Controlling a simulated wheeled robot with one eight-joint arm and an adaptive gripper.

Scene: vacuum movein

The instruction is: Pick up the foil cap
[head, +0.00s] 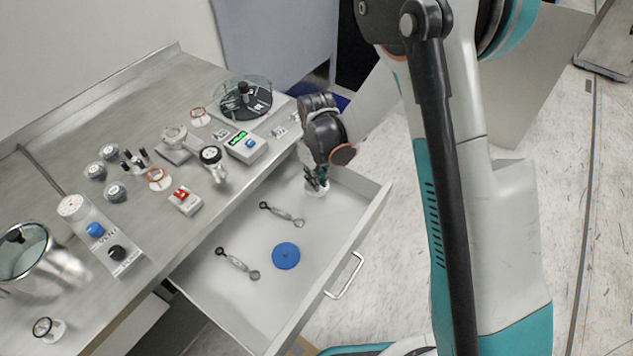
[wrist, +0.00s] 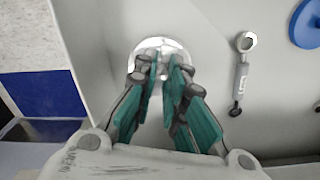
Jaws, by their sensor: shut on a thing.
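The foil cap (wrist: 146,62) is a shiny, silvery round piece at the fingertips in the wrist view. My gripper (wrist: 161,68) is shut on it, with the teal-padded fingers on either side. In the head view my gripper (head: 317,184) reaches down into the far end of the open drawer. The foil cap (head: 318,189) shows there only as a small pale patch under the fingers. The fingers hide part of it. I cannot tell whether it touches the drawer floor.
The open drawer (head: 215,292) also holds a blue disc (head: 286,256) and two turnbuckle-like metal pieces (head: 282,214) (head: 238,263). Its front wall with a handle (head: 345,277) is close to my arm. The steel bench (head: 140,88) above carries gauges, a glass chamber (head: 243,99) and several fittings.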

